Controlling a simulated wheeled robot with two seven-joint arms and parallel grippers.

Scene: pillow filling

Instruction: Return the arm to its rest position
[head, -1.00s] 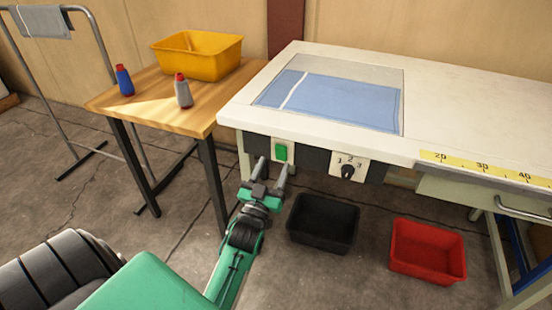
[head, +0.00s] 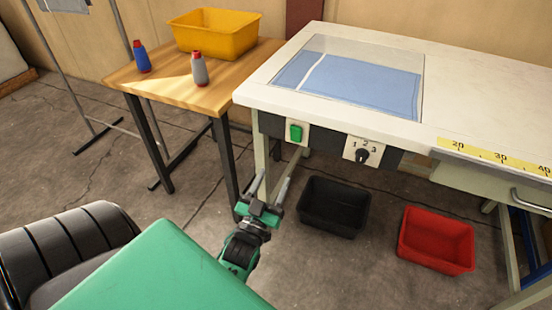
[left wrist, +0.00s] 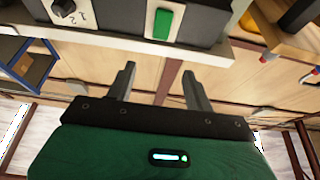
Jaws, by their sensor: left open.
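My left gripper (head: 270,188) is open and empty. In the head view it hangs in front of and below the white table's front panel, left of the black bin. In the left wrist view its two fingers (left wrist: 160,85) stand apart with nothing between them. The green switch (head: 296,132) on the panel is above the gripper and apart from it; it also shows in the left wrist view (left wrist: 163,24). My right gripper is not in view.
A white worktable (head: 455,112) holds blue fabric (head: 370,88) under a clear sheet. A dial (head: 362,155) sits on its front. A black bin (head: 335,204) and a red bin (head: 436,238) stand on the floor. A wooden table (head: 180,85) carries a yellow tub (head: 215,38) and two bottles.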

